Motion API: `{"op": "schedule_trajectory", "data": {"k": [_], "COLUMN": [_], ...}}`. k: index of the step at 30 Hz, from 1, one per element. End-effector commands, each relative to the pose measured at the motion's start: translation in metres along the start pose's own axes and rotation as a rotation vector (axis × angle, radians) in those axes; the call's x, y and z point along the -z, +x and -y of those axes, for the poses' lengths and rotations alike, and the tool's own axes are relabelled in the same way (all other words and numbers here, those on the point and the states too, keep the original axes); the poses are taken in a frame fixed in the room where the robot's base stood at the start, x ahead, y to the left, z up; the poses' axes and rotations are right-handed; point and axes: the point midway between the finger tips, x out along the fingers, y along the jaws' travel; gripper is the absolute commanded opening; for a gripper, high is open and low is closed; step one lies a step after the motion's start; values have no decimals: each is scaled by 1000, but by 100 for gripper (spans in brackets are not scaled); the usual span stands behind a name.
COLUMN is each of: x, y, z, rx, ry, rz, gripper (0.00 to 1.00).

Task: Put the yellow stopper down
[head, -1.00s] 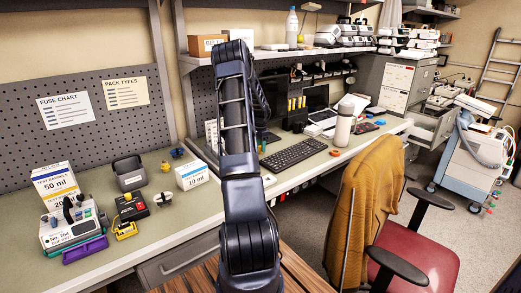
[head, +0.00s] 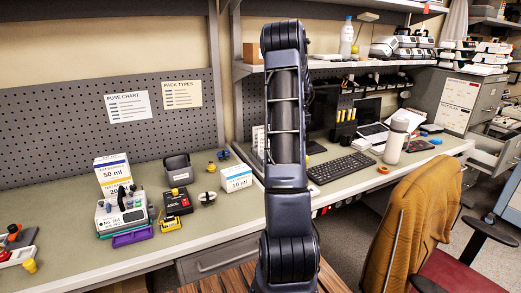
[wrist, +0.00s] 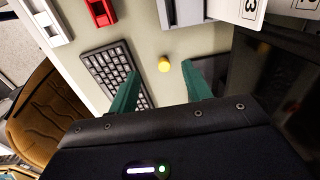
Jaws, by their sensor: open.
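The yellow stopper (wrist: 164,64) is a small round yellow piece in the wrist view. It seems to rest on the pale desk top, between the tips of my gripper's green fingers. My gripper (wrist: 162,67) is open, with a clear gap on both sides of the stopper. In the head view my arm rises through the middle of the picture, and neither my gripper nor this stopper shows there.
A keyboard (wrist: 118,73) lies left of my fingers, with a dark panel (wrist: 292,80) at right. In the head view, a white bottle (head: 396,142) stands beyond the keyboard. A pump-like device (head: 122,212) and boxes crowd the left bench. A chair (head: 400,225) stands in front.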

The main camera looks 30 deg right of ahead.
Motion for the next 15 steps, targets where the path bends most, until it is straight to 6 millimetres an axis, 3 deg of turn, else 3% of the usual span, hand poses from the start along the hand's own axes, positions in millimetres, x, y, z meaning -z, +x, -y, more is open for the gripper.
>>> {"op": "schedule_trajectory", "data": {"k": [3,15], "x": [-42,-171], "y": [-32,-112], "z": [-6,-52], "rx": [33,120], "ry": [-99,-447], "rz": [4,-4], "gripper": [49,49]}}
